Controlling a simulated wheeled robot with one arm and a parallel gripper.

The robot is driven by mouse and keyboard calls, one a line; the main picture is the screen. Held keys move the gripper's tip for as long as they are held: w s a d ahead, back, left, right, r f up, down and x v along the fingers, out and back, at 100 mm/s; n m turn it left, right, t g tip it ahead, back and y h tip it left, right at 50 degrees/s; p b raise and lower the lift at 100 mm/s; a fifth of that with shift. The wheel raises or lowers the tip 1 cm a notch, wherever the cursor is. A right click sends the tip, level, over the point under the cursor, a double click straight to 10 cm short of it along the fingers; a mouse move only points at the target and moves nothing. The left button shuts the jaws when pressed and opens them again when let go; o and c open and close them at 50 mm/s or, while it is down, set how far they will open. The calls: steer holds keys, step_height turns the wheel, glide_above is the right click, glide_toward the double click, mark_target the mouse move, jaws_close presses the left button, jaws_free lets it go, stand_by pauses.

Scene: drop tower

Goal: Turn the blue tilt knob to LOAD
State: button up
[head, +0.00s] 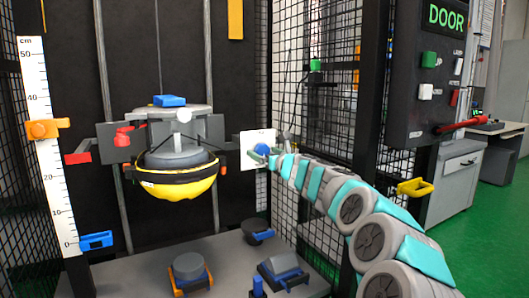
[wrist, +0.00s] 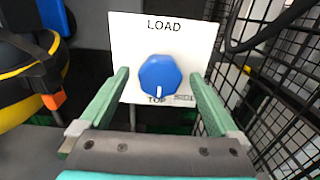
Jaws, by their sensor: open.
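The blue tilt knob (wrist: 160,73) sits on a white plate (wrist: 126,35) marked LOAD at the top, TOP at the bottom and SIDE at the lower right. The knob's white pointer line points down to TOP. My gripper (wrist: 158,80) is open, with one green finger on each side of the knob in the wrist view. Gaps show between the fingers and the knob. In the head view the plate (head: 258,137) stands right of the yellow-bottomed carriage (head: 180,183), and my gripper (head: 268,155) is at its front, partly covering the knob (head: 262,149).
Black wire mesh (wrist: 286,90) stands close to the right of my gripper. The yellow bowl with an orange tab (wrist: 53,101) is to the left. Below in the head view, a grey table (head: 215,255) holds several small fixtures. A DOOR panel (head: 430,80) stands at right.

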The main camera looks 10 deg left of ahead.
stand_by(0.3)
steer(key=c, duration=1.4)
